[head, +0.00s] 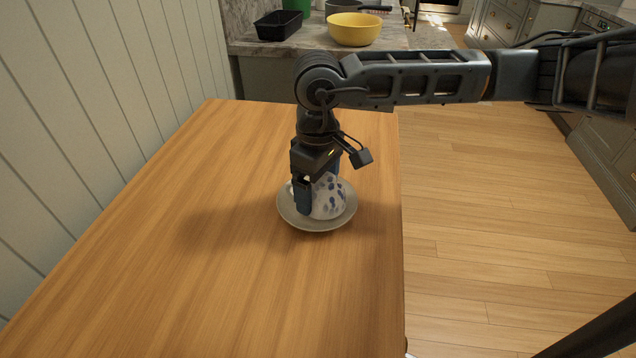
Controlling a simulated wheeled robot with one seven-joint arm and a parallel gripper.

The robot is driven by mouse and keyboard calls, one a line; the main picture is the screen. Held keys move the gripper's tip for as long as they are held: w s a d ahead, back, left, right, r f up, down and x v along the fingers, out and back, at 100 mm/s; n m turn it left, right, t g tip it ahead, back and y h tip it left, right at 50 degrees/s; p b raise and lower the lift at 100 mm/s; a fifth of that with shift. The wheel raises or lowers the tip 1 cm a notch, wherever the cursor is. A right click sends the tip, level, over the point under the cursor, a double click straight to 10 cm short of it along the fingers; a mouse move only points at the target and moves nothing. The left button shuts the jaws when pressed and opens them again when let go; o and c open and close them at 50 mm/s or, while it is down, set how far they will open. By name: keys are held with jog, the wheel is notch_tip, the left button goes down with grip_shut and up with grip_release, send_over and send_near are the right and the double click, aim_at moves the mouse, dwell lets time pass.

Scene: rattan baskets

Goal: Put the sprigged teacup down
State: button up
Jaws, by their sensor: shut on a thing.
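The sprigged teacup (328,200) is white with blue sprigs. It shows in the head view over a grey saucer (317,226) on the wooden table (250,285). My gripper (316,198) points down from above and is shut on the teacup. One dark finger shows at the cup's left side; the other is mostly hidden behind the cup. The cup appears within the saucer's rim; I cannot tell whether its base touches the saucer.
The table is otherwise bare, with free room in front and to the left. A panelled wall (80,130) runs along the left. A counter behind holds a yellow bowl (355,30), a black tray (278,26) and a grey pan (350,7).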

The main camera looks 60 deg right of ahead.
jog(key=shift+f, duration=0.25)
jog(key=o, duration=1)
jog(key=shift+r, duration=0.15)
notch_tip(320, 180, up, 12)
jog(key=shift+r+b, duration=0.1)
jog(key=shift+b, duration=0.35)
